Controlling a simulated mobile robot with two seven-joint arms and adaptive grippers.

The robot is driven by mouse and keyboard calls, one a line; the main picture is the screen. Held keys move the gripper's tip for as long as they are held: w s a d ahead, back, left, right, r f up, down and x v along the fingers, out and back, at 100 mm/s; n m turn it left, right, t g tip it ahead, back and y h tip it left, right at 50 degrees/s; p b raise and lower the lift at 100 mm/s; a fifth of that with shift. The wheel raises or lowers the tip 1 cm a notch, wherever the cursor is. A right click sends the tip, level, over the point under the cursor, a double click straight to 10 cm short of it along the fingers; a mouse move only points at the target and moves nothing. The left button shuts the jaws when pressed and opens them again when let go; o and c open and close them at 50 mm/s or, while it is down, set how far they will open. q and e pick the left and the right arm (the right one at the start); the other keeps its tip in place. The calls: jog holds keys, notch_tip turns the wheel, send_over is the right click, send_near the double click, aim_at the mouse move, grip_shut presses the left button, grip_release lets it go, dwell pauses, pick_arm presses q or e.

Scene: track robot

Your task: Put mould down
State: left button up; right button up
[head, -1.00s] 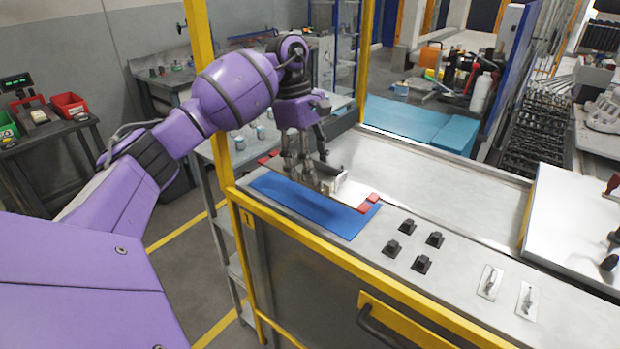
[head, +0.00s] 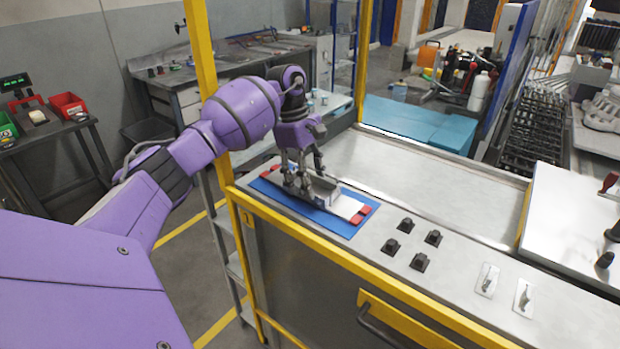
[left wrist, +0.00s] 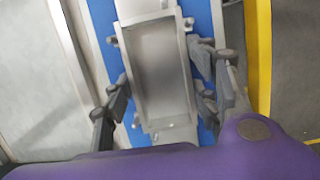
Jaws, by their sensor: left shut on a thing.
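In the left wrist view the mould's hollow metal middle (left wrist: 163,70) lies between the fingers, with blue mat on both sides. My right gripper is not in view.
A yellow rail (head: 300,257) and post (head: 200,75) border the worktop's front and left. Several black knobs (head: 405,225) and two switches (head: 487,280) sit right of the mat. The metal surface (head: 420,190) behind is clear. A white panel (head: 575,225) stands at right.

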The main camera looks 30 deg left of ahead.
pick_arm(q)
jog(key=o, duration=1.7)
jog(key=shift+r, duration=0.35)
jog(key=shift+w+a+r, duration=0.1)
jog(key=shift+a+r, duration=0.15)
jog(key=shift+r, duration=0.05)
jog(key=b+v, duration=0.1)
jog(key=v, duration=0.4)
jog(key=shift+r, duration=0.65)
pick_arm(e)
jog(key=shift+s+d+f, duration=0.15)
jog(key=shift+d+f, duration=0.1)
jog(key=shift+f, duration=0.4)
